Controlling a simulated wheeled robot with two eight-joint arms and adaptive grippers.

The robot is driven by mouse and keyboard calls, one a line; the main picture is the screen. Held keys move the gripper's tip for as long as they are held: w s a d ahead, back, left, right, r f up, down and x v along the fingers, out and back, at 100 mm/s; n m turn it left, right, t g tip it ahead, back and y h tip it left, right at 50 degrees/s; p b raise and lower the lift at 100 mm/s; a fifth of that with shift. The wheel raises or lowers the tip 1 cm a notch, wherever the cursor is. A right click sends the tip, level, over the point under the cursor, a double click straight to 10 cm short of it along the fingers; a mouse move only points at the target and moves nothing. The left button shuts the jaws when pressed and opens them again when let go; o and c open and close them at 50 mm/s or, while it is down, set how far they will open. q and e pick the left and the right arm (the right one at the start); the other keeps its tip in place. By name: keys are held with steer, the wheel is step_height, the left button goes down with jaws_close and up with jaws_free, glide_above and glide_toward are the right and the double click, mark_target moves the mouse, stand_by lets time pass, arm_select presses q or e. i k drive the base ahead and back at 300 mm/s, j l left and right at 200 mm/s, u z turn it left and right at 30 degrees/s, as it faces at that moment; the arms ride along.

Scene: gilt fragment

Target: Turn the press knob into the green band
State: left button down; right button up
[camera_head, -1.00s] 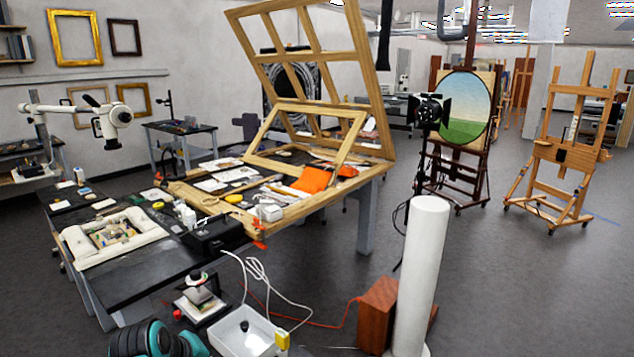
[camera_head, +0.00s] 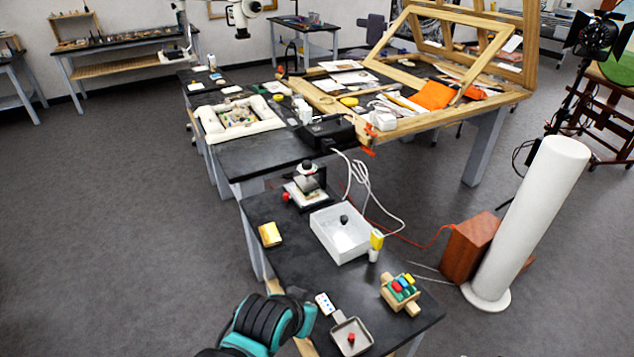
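A small press (camera_head: 309,182) stands on the near black bench, beyond the white tray. It has a dark upright body with a dark round top, and a pale sheet lies at its base. A small red knob (camera_head: 286,196) sits at its left side. The press is too small here to make out a green band or where any knob points. A black and teal part of my own arm (camera_head: 268,322) shows at the bottom edge, well short of the press. I see no gripper fingers of either arm.
On the near bench (camera_head: 345,288) are a white tray (camera_head: 326,232), a yellow block (camera_head: 270,234), a yellow-capped bottle (camera_head: 376,240), a wooden block with coloured pieces (camera_head: 401,290) and a grey pan (camera_head: 351,338). White cables run behind the tray. A white column (camera_head: 530,220) stands right.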

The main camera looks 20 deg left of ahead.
mark_target(306, 164)
steer(key=k+j, duration=0.15)
steer(key=j, duration=0.15)
steer(key=j+z, duration=0.2)
steer(key=j, duration=0.5)
steer(key=k+j+z, duration=0.2)
steer(key=j, duration=0.5)
steer(key=i+j+z, duration=0.1)
steer(key=i+j, duration=0.2)
steer(key=i+j+z, duration=0.15)
steer(key=j, duration=0.4)
steer(key=i, duration=0.1)
